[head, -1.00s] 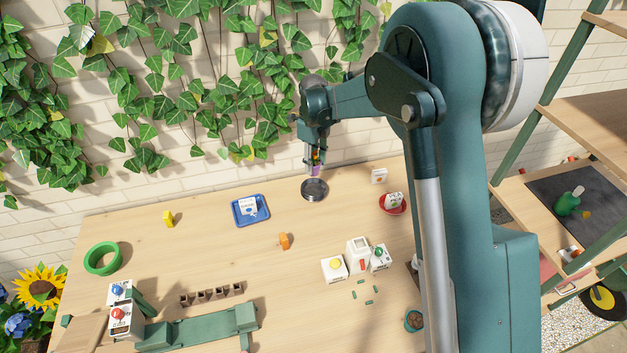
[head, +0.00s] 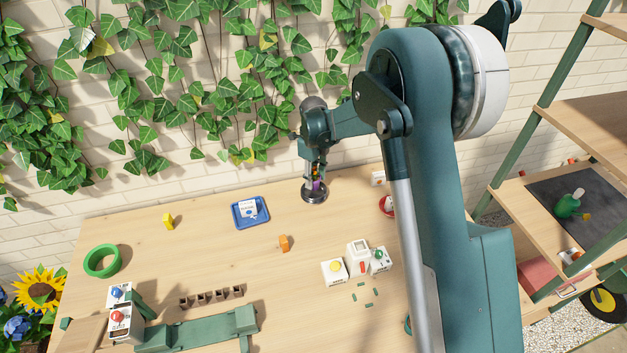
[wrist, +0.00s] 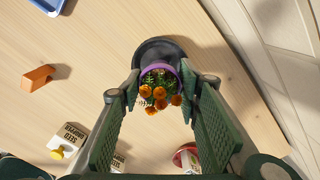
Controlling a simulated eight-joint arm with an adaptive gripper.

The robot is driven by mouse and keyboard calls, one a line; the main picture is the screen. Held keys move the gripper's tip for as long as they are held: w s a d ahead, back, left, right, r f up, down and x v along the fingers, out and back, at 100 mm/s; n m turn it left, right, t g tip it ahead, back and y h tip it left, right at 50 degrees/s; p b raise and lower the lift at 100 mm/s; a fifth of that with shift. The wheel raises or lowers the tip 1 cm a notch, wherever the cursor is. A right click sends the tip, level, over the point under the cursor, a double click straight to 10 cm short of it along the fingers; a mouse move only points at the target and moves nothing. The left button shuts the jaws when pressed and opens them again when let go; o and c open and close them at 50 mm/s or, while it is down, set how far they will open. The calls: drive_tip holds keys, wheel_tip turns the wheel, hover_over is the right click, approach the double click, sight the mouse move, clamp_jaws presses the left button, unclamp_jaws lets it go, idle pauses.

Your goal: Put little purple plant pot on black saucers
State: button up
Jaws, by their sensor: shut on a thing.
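The little purple plant pot (head: 317,187) holds a plant with orange flowers. The pot's purple rim (wrist: 160,69) and the flowers also show in the wrist view, between the two green finger pads. My gripper (head: 316,180) is shut on the pot, near the back of the table. The black saucer (head: 306,197) lies on the table directly below; in the wrist view its dark rim (wrist: 150,47) shows behind the pot. The pot is over the saucer and looks upright; I cannot tell whether its base touches the saucer.
A blue tray (head: 236,219) with a white packet lies left of the saucer. A red saucer (head: 386,207) is to the right, partly hidden by my arm. Bare tabletop surrounds the saucer.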

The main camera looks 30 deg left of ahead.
drive_tip(key=shift+f, duration=0.6)
drive_tip(key=shift+f, duration=0.2)
drive_tip(key=o, duration=0.9)
drive_tip(key=shift+o, duration=0.2)
drive_tip(key=shift+r, duration=0.1)
wheel_tip(320, 180, up, 12)
drive_tip(key=shift+r, duration=0.1)
idle(0.6)
